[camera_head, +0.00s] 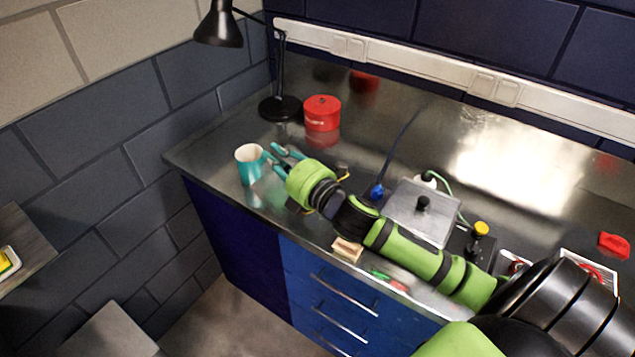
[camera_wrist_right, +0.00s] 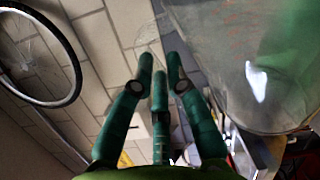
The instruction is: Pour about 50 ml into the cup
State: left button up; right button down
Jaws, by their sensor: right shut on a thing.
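A teal cup (camera_head: 250,168) with a pale inside is upright at the left end of the steel bench, its opening facing up. My right gripper (camera_head: 272,153) is at its right side, at about the handle, and is shut on it. The fingers hide the exact contact. I cannot tell whether the cup's base touches the bench. In the right wrist view my teal fingers (camera_wrist_right: 158,75) are close together, and the grip on the cup is not clear there. The liquid level cannot be seen. My left gripper is not in view.
A red tin (camera_head: 322,113) and a black desk lamp (camera_head: 280,107) stand behind the cup. A steel box with a black knob (camera_head: 422,205), a yellow-topped item (camera_head: 481,230) and a small wooden block (camera_head: 347,249) lie near my right arm. The bench's left edge is close to the cup.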

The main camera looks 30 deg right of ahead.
jog(key=shift+w+d+r+m, duration=0.1)
jog(key=shift+d+r+m, duration=0.1)
jog(key=shift+d, duration=0.35)
jog(key=shift+d+r+m, duration=0.15)
jog(key=shift+d+m, duration=0.05)
jog(key=shift+d, duration=0.3)
dwell(1.3)
